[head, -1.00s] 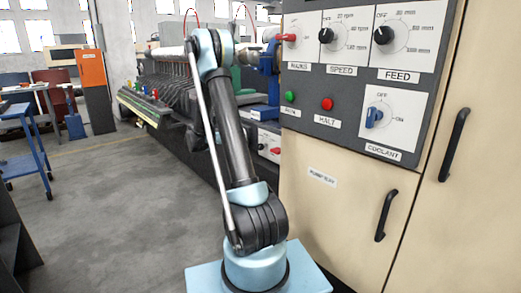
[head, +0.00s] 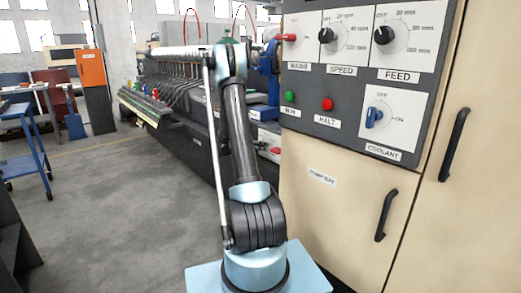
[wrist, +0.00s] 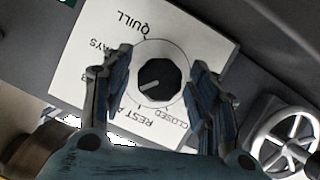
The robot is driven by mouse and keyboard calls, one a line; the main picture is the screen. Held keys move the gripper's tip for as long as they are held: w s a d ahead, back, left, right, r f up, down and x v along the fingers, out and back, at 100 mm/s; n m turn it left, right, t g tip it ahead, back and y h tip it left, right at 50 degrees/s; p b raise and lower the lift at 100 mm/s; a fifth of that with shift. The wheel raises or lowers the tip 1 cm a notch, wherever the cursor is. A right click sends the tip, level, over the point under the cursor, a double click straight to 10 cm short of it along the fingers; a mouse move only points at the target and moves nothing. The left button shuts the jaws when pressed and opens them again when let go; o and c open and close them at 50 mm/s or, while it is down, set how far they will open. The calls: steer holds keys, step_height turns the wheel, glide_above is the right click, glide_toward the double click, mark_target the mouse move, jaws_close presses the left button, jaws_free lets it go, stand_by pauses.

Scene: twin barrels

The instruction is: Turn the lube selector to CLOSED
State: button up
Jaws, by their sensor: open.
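The lube selector (wrist: 160,84) is a dark round knob on a white plate (wrist: 205,42) in the wrist view. A pale mark on the knob points left and slightly down in the picture. The printed words read QUILL at the top, WAYS at the upper left, REST A below and CLOSED at the lower right; other lettering is partly covered by the left finger. My gripper (wrist: 160,65) is open, with one blue-padded finger on each side of the knob and visible gaps between. In the head view my gripper and the selector cannot be made out behind my arm.
A metal handwheel (wrist: 283,140) stands right of the gripper in the wrist view. In the head view a panel (head: 300,104) with COOLANT knob (head: 374,117), SPEED knob (head: 326,36) and FEED knob (head: 383,36) is on the right. Open floor (head: 110,220) lies to the left.

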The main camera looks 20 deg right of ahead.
steer(key=shift+w+d, duration=0.1)
steer(key=shift+d, duration=0.1)
steer(key=c, duration=1.1)
